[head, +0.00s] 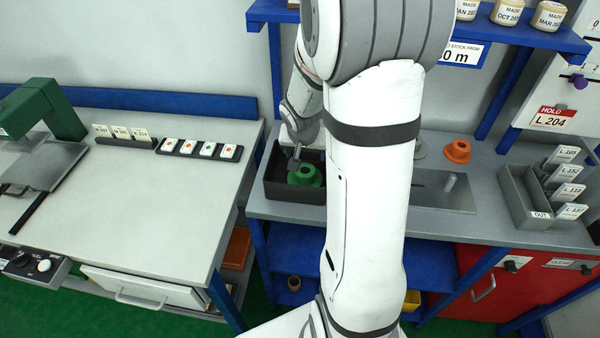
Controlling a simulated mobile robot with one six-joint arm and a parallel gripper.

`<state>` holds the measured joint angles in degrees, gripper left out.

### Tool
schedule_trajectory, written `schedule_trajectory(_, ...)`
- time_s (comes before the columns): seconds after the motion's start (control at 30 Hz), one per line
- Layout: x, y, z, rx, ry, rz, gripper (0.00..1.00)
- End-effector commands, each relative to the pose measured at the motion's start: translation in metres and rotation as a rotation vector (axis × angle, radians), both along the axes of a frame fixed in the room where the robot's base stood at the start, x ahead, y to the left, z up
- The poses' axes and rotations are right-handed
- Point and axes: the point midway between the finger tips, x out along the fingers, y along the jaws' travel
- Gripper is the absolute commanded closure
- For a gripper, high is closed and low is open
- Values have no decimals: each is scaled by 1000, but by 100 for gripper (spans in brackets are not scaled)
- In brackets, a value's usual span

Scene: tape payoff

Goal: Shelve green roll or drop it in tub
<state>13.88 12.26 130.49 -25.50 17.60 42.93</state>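A green flanged piece (305,177), which looks like the green roll, is in or just over the dark tub (284,192) on the grey bench. My gripper (295,161) is at its upper left, pointing down over the tub. The fingers are small in view, and I cannot tell whether they touch the green piece or are open or shut. The blue shelf (545,38) at the upper right bears several cream rolls (507,12) with "MADE" date labels. My arm hides part of the tub's surroundings and the middle of the shelf.
An orange flanged piece (457,150) stands on the bench near a metal plate with a peg (449,183). A grey card bin (527,203) is at right, by a red "HOLD L 204" tag (553,117). A table (150,210) with a green machine (48,108) is at left.

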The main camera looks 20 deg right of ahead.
Motion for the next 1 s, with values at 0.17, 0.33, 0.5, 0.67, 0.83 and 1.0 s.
schedule_trajectory(0.17, 0, 0, 0, 0, 0, -1, 21)
schedule_trajectory(0.33, -1, 0, 3, -1, -1, 0, 21)
schedule_trajectory(0.5, -7, 4, 21, -1, -4, -1, 21)
schedule_trajectory(0.67, -15, 10, 44, -1, -4, -1, 21)
schedule_trajectory(0.83, -21, 14, 64, -1, -3, 0, 21)
schedule_trajectory(1.0, -25, 16, 72, 0, -1, -1, 21)
